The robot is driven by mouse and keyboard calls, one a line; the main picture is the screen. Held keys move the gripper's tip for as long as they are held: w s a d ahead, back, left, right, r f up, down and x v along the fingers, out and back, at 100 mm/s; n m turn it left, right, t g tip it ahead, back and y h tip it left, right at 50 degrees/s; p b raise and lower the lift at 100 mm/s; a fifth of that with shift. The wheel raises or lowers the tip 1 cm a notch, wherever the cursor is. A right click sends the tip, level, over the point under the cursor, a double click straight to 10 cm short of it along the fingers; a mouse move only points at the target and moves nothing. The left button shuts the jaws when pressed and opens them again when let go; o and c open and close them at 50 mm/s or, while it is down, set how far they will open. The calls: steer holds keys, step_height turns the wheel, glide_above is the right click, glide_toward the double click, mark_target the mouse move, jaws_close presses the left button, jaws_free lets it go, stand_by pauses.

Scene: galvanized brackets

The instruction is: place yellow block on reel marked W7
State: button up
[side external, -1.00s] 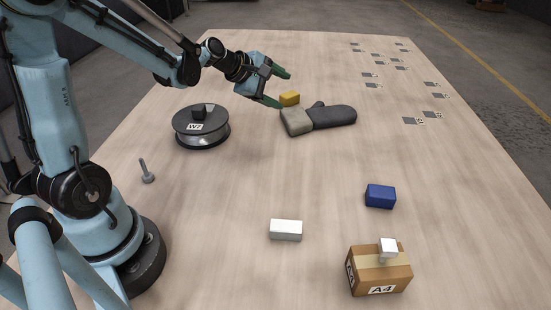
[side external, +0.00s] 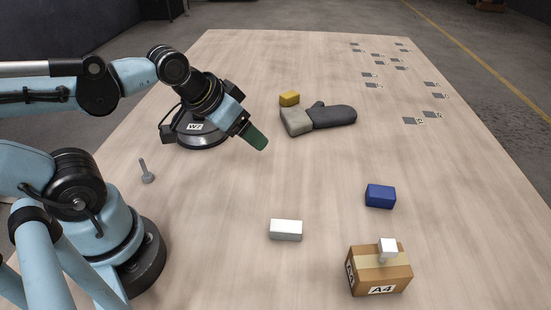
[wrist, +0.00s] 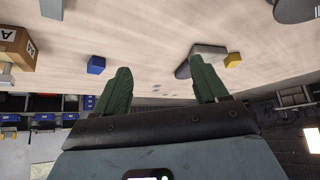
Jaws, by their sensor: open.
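The yellow block (side external: 289,99) sits on the table at the far middle, just behind the cuff of a grey glove (side external: 331,116). It also shows in the wrist view (wrist: 233,60). The reel marked W7 (side external: 205,140) lies flat on the left of the table, partly hidden behind my arm. My gripper (side external: 256,138) is open and empty, to the right of the reel and nearer the camera than the yellow block, apart from it. In the wrist view my gripper (wrist: 161,70) shows both green fingers spread with nothing between them.
A white block (side external: 286,230) and a blue block (side external: 380,196) lie nearer the camera. A cardboard box marked A4 (side external: 380,277) has a small white item (side external: 388,247) on top. A grey bolt (side external: 146,171) stands left. The table's middle is clear.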

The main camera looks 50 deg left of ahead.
steer(key=shift+w, duration=0.1)
steer(key=t, duration=0.2)
glide_above(288, 94)
steer(key=s, duration=0.9)
step_height(288, 94, down, 5)
steer(key=x, duration=0.6)
steer(key=shift+w+d+f, duration=0.1)
steer(key=shift+w+d, duration=0.15)
steer(key=shift+d, duration=0.15)
steer(key=shift+a+x, duration=0.15)
steer(key=shift+x, duration=1.15)
steer(key=shift+a+x, duration=0.1)
steer(key=shift+x, duration=1.2)
steer(key=c, duration=1.2)
